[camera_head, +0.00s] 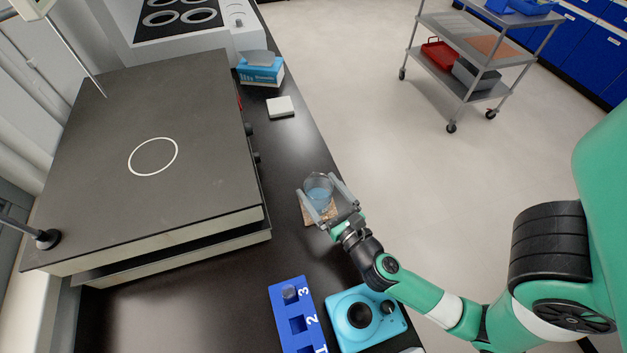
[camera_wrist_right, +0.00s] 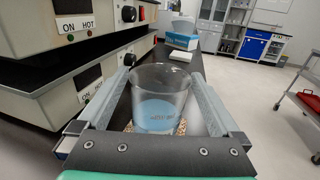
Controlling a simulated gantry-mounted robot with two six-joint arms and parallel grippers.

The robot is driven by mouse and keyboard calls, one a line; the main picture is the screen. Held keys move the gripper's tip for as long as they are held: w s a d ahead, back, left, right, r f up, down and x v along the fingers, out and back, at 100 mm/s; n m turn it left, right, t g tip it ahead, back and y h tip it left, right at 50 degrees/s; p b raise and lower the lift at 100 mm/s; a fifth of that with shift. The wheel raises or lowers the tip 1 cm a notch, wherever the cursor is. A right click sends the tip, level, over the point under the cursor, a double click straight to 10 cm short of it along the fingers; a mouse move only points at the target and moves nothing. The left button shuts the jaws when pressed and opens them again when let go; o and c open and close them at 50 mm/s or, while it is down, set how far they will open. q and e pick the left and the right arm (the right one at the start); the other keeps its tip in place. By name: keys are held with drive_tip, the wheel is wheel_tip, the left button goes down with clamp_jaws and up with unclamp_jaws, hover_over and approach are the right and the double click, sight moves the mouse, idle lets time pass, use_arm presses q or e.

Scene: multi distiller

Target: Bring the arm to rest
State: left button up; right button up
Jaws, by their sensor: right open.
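My right gripper (camera_head: 328,199) reaches in from the lower right and is open, with its two fingers on either side of a glass beaker (camera_head: 318,189). The beaker holds blue liquid and stands upright on a cork mat (camera_head: 308,216) on the dark bench. In the right wrist view the beaker (camera_wrist_right: 160,97) sits between the fingers, and gaps show beside its walls. Whether any part of it touches a finger is hard to tell. My left gripper is not in view.
A large distiller heater (camera_head: 110,120) with a white ring stands left of the beaker. A blue numbered rack (camera_head: 283,318) and a turquoise device (camera_head: 345,337) are nearer. A white pad (camera_head: 281,107) and tissue box (camera_head: 262,75) lie farther back. Open floor and a cart (camera_head: 440,24) are right.

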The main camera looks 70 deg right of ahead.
drive_tip(key=shift+s+a, duration=0.45)
drive_tip(key=shift+s, duration=0.2)
drive_tip(key=shift+r, duration=0.2)
